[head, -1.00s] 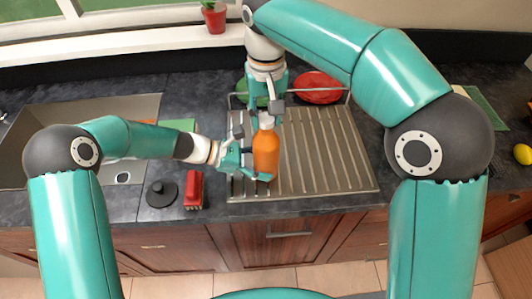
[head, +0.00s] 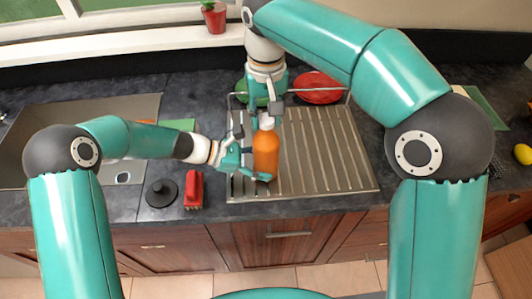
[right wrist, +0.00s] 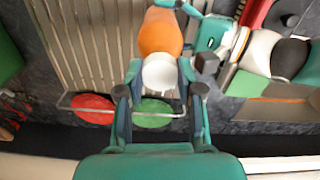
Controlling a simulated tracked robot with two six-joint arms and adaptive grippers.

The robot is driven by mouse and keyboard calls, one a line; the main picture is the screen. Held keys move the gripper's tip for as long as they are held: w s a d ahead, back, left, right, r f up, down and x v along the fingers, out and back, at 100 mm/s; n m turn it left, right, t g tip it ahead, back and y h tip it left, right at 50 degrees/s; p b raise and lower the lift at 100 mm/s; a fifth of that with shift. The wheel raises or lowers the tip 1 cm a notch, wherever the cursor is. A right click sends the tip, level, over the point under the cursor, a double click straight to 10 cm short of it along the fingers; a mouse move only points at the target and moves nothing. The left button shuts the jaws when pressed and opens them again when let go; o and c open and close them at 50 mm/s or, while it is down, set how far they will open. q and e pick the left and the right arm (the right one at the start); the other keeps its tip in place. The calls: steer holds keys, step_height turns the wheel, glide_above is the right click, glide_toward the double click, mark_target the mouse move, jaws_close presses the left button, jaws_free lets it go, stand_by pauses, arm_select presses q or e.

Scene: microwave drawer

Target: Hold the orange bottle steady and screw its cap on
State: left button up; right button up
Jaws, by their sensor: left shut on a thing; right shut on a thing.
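The orange bottle (head: 265,153) stands upright on the ribbed drainboard, near its left side. Its white cap (head: 266,123) sits at the top of the bottle; whether it is tight I cannot tell. My left gripper (head: 254,172) is shut on the lower part of the bottle from the left. My right gripper (head: 264,112) points down from above and is shut on the cap. In the right wrist view the white cap (right wrist: 160,75) lies between the right fingers, with the orange body (right wrist: 160,35) beyond it.
The metal drainboard (head: 335,160) has free room to the right. A red plate (head: 319,87) and a green plate (head: 250,90) stand in the rack behind. A black lid (head: 161,193) and a red brush-like item (head: 194,190) lie left of the drainboard.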

steer(key=shift+f, duration=0.6)
stand_by(2.0)
arm_select(q)
steer(key=o, duration=0.3)
steer(key=c, duration=1)
steer(key=shift+c, duration=0.7)
arm_select(e)
steer(key=o, duration=0.8)
steer(key=shift+c, duration=0.2)
